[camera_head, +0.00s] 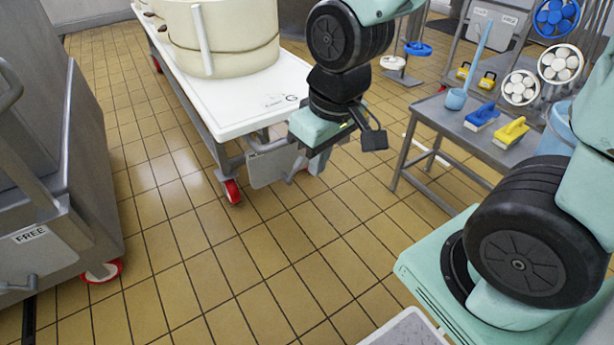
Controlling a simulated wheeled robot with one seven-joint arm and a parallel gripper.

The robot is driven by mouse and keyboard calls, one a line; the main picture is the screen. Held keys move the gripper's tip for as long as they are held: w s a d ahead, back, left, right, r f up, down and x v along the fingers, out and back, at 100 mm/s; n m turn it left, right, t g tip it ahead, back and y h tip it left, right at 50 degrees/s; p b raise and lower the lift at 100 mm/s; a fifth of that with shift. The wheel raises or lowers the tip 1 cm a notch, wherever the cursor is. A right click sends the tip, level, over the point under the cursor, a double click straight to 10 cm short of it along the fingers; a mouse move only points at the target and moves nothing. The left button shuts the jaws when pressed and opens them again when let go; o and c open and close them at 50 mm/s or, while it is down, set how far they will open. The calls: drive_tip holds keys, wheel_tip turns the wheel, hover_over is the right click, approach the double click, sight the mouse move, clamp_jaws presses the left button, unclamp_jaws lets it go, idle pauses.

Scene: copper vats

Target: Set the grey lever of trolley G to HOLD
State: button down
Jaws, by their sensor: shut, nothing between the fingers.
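Trolley G (238,122) has a white top marked with a small G at its near right corner and carries large cream drums (230,40). A grey plate (270,167) hangs below its near end, with a light bar (268,145) along the top. I cannot tell for sure whether this bar is the grey lever, and no HOLD mark is readable. My gripper (335,148) is in front of the trolley's near right corner, to the right of the plate. It is shut and empty. It hides part of the trolley's end, and contact cannot be judged.
A grey wheeled container marked FREE (30,236) stands at the left. Trolley G has a red-rimmed wheel (232,191). The tiled floor in the middle is clear.

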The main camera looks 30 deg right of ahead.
drive_tip(key=w+d+f+m+t+b, duration=0.1)
drive_tip(key=w+d+f+m+b, duration=0.15)
drive_tip(key=f+b, duration=0.45)
drive_tip(key=w+d+f+m+t+b, duration=0.1)
drive_tip(key=w+d+f+b, duration=0.3)
drive_tip(key=f, duration=0.4)
drive_tip(key=m+t+b, duration=0.7)
drive_tip(key=m+b, duration=0.1)
drive_tip(key=m, duration=0.4)
approach(296, 169)
drive_tip(key=v, duration=0.6)
drive_tip(key=w+d+f+m+t+h, duration=0.2)
drive_tip(key=d+f+m+t, duration=0.4)
drive_tip(key=m, duration=0.5)
wheel_tip(296, 169, down, 2)
drive_tip(key=shift+w+d+f+t+h, duration=0.1)
drive_tip(key=shift+w+d+t+h, duration=0.2)
drive_tip(key=shift+d, duration=0.1)
drive_tip(key=w+a+r+b, duration=0.1)
drive_tip(key=w+a+b, duration=0.1)
drive_tip(key=w+b, duration=0.6)
drive_tip(key=shift+w+a, duration=0.3)
drive_tip(key=shift+w, duration=0.2)
